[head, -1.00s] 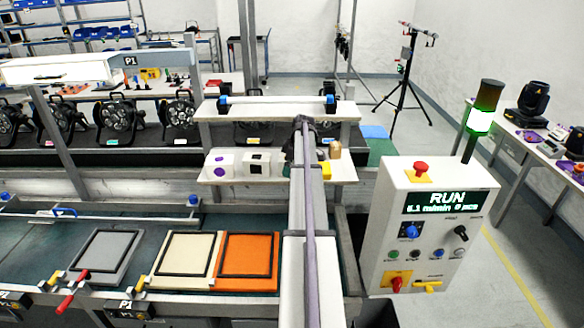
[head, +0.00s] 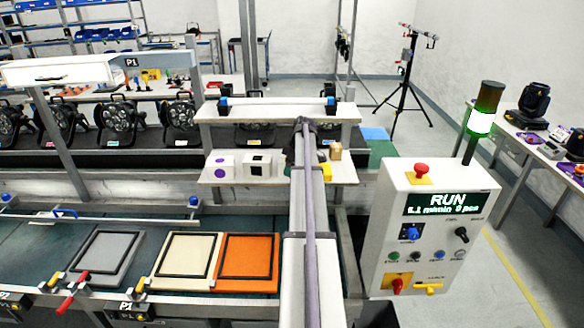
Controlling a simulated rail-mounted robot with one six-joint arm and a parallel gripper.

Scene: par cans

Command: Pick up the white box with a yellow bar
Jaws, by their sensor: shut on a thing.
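The white box with a yellow bar (head: 326,172) is at the lower white shelf, right beside my arm in the head view. Only its yellow part shows clearly; my arm covers most of it. My gripper (head: 315,152) is at the box, largely hidden behind my arm, with only dark parts of the wrist showing. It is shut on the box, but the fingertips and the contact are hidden. I cannot tell whether the box is clear of the shelf.
A white box with purple marks (head: 221,166) and a white box with black squares (head: 261,164) stand left on the same shelf (head: 232,182). A small tan object (head: 335,151) is behind the yellow part. An upper shelf (head: 270,112) overhangs. A control panel (head: 432,228) stands right.

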